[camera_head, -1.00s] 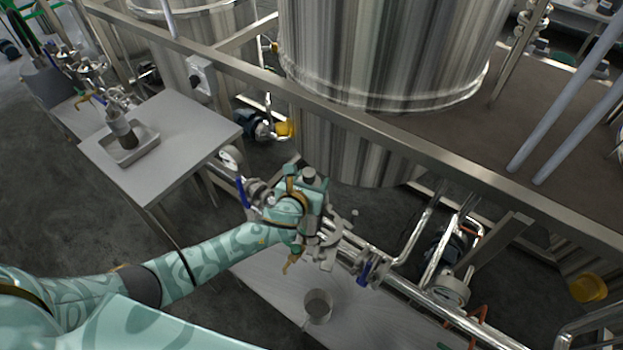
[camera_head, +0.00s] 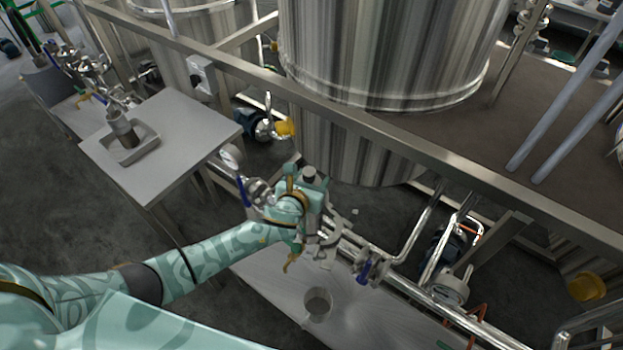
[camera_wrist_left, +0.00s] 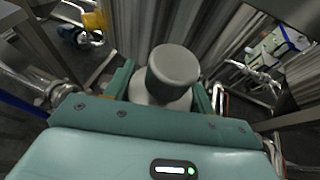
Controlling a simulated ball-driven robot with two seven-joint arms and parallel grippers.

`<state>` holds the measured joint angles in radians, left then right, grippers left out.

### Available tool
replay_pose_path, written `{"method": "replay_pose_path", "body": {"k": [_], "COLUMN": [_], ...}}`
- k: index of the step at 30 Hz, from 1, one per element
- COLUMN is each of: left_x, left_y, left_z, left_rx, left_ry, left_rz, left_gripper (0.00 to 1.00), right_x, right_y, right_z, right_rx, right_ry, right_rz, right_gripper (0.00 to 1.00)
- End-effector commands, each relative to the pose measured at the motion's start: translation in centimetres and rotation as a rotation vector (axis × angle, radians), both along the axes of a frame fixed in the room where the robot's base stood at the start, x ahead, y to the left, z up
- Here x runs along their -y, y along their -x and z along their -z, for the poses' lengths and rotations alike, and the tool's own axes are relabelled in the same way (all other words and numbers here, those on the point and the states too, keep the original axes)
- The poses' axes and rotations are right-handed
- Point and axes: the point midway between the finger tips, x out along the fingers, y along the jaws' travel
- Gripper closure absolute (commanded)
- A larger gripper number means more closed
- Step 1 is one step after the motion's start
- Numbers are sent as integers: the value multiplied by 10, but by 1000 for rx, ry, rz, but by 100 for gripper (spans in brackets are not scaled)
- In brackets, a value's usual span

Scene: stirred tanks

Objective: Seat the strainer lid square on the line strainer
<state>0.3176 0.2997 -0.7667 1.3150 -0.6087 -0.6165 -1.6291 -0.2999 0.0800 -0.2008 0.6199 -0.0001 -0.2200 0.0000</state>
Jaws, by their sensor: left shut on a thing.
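The strainer lid (camera_wrist_left: 172,72) shows in the left wrist view as a grey round knob above a wider pale base. My left gripper (camera_wrist_left: 161,92) is shut on it, with one green finger on each side. In the head view the lid's dark knob (camera_head: 309,172) stands up beside my left gripper (camera_head: 307,182), over the pipe run. The silver fittings of the line strainer (camera_head: 327,243) appear just below and right of the gripper. My gripper and wrist hide most of the strainer, so I cannot tell whether the lid touches it or sits square. My right gripper is not in view.
An open grey cup (camera_head: 318,303) stands on the low bench (camera_head: 270,287) below. A steel frame rail (camera_head: 400,140) crosses behind. A side table (camera_head: 180,160) at left carries a tray (camera_head: 150,148).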

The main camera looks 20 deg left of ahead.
Motion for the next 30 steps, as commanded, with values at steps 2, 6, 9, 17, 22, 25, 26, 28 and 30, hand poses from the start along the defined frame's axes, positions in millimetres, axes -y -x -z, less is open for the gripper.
{"method": "replay_pose_path", "body": {"k": [2,6,9,17,22,25,26,28,30], "left_x": [0,0,0,0,0,0,0,0,0], "left_y": [-1,-1,-1,0,0,-1,-1,-1,0], "left_z": [-2,-2,-1,-1,-2,-2,-1,-1,-1], "left_rx": [2,2,2,2,2,2,2,2,2], "left_ry": [0,-2,-1,0,0,1,1,1,0], "left_rz": [0,1,0,0,0,0,0,0,0], "left_gripper": [80,80,80,80,80,80,80,80,80], "right_x": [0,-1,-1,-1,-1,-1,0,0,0], "right_y": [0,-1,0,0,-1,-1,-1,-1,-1], "right_z": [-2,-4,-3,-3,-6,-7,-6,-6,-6], "right_rx": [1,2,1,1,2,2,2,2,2], "right_ry": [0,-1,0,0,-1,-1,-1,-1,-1], "right_rz": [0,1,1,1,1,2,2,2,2], "right_gripper": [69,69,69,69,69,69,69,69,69]}}
